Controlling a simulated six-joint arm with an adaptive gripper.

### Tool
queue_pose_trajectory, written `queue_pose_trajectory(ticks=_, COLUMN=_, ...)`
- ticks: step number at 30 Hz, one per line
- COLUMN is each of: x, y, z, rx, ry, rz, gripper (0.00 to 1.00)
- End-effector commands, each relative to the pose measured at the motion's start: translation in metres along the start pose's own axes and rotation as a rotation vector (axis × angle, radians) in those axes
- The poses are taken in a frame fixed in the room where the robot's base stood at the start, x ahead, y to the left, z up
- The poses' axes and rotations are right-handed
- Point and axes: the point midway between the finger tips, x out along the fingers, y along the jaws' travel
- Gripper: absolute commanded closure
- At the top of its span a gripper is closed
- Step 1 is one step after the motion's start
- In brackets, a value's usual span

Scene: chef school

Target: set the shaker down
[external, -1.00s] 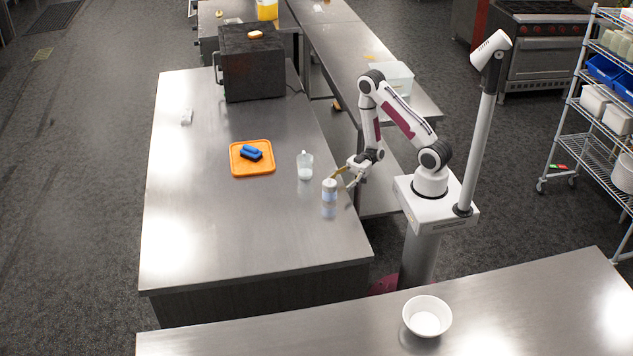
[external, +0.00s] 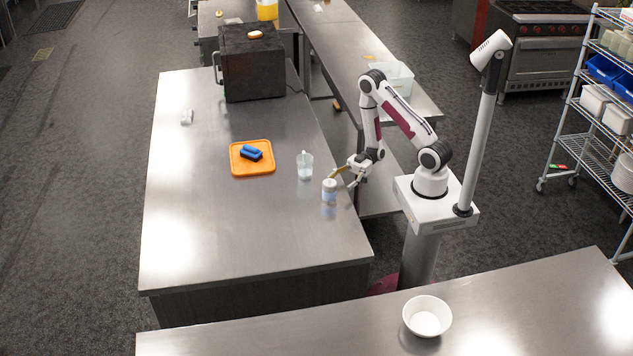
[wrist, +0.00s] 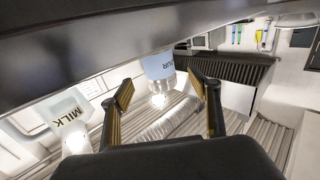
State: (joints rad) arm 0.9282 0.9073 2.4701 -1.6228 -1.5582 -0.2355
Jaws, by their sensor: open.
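The shaker (external: 329,191) is a small white and pale blue cylinder. It stands upright on the steel counter, near its right edge. In the wrist view its blue body (wrist: 159,67), with part of a label reading "OUR", shows just beyond and between my fingertips. My gripper (external: 342,180) is open just to the right of the shaker. In the wrist view my gripper (wrist: 160,88) has its two fingers spread, with a gap visible on each side of the shaker.
A clear measuring jug (external: 305,166) stands close behind and left of the shaker; a milk container (wrist: 68,122) shows at left in the wrist view. An orange tray (external: 240,168) holds blue items (external: 251,153). A dark oven (external: 252,72) stands farther back. The counter's front is clear.

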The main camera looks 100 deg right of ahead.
Motion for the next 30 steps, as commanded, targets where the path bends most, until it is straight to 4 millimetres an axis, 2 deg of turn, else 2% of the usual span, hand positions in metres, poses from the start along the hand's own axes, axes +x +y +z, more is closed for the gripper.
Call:
queue_pose_trajectory(ticks=8, x=0.000, y=0.001, z=-0.018, rx=-0.005, ry=0.000, rz=0.000, gripper=0.38)
queue_pose_trajectory(ticks=21, x=0.000, y=0.000, z=-0.086, rx=-0.006, ry=0.000, rz=0.000, gripper=0.38)
queue_pose_trajectory(ticks=30, x=0.000, y=0.000, z=-0.124, rx=-0.004, ry=0.000, rz=0.000, gripper=0.38)
